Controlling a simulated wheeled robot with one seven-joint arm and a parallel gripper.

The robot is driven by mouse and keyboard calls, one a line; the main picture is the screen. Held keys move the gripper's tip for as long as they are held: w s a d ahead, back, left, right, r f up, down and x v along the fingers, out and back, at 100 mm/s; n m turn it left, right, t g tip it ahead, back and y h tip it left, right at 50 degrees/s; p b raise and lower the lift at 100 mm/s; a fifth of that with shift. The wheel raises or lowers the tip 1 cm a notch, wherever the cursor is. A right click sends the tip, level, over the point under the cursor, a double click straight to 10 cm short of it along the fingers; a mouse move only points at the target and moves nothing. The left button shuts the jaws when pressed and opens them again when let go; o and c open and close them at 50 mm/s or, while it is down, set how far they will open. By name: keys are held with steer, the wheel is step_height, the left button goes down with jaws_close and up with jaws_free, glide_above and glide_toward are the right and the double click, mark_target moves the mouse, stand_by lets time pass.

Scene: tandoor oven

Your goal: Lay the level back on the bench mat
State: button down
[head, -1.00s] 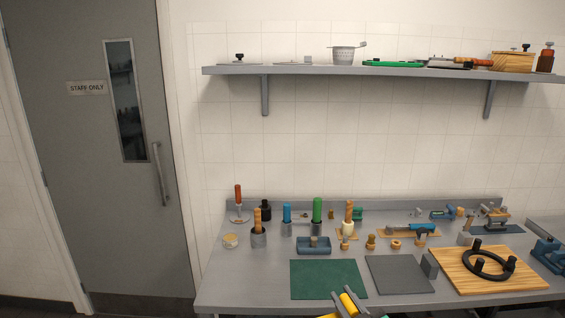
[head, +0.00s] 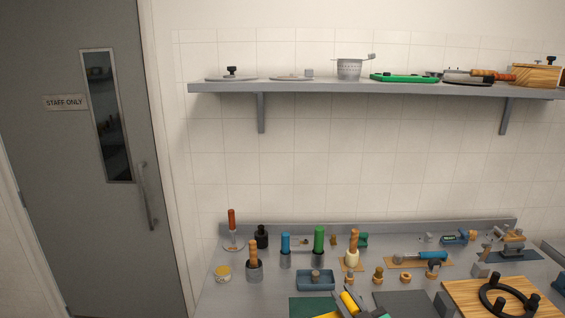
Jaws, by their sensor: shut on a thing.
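My gripper (head: 358,304) shows at the bottom edge of the head view, partly cut off. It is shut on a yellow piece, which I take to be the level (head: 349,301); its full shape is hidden. A green mat (head: 308,307) lies on the bench just left of the gripper in the picture. A dark grey mat (head: 408,301) lies just right of it. I cannot tell which is the bench mat, nor how high the level is above the bench.
A blue-grey tray (head: 315,284) and several handled tools stand behind the mats. A wooden board (head: 466,292) with a black ring (head: 506,297) is at the right. A wall shelf (head: 330,89) holds lids, a strainer and a green tray. A door is at the left.

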step_height(320, 180, down, 5)
steer(key=b, duration=0.4)
steer(key=shift+d+f+b, duration=0.1)
steer(key=shift+b, duration=0.25)
